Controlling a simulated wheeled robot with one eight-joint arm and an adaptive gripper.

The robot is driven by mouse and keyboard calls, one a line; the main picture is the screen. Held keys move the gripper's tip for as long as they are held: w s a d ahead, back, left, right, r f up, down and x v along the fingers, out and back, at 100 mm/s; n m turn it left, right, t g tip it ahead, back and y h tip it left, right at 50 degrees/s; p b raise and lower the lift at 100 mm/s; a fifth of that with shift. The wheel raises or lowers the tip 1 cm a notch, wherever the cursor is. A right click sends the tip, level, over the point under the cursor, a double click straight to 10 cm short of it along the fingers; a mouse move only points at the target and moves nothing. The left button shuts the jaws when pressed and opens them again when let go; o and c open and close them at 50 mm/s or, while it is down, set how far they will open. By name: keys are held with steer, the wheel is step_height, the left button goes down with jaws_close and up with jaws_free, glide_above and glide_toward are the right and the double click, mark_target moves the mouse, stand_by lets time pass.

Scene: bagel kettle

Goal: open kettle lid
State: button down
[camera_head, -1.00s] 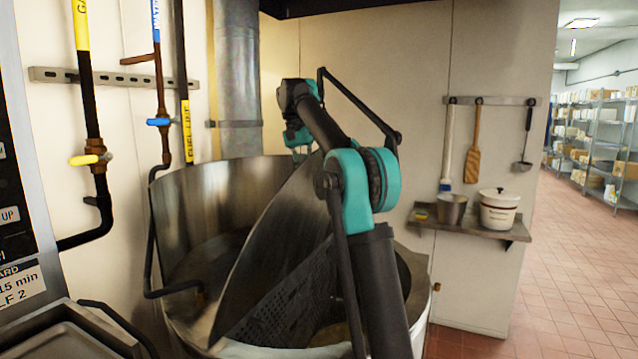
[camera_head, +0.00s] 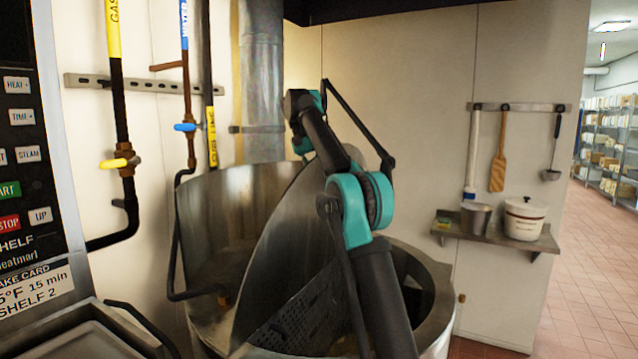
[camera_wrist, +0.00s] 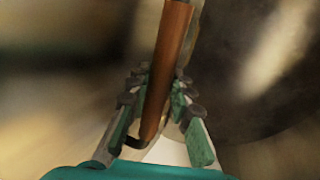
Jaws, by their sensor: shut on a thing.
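The big steel kettle (camera_head: 438,312) stands in front of my arm, its round rim showing at the right. Its lid (camera_head: 290,240) is raised and stands steeply tilted over the opening, partly covered by my arm. A perforated plate (camera_head: 305,318) shows inside the kettle. In the wrist view, my gripper (camera_wrist: 157,88) is closed around a brown-orange bar-like handle (camera_wrist: 172,45), with fingers on both sides of it. A dark, shiny round surface lies behind at the right, blurred. In the head view, the gripper's grip on the handle is hidden.
A curved steel wall (camera_head: 215,215) rises behind the lid. Gas and water pipes (camera_head: 122,110) run down the wall at the left, near a control panel (camera_head: 25,150). A shelf with pots (camera_head: 495,238) is at the right. The tiled floor (camera_head: 575,310) at far right is clear.

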steer(key=c, duration=1.3)
jaws_free()
steer(key=shift+w+d, duration=0.1)
steer(key=shift+c, duration=0.2)
steer(key=shift+d, duration=0.1)
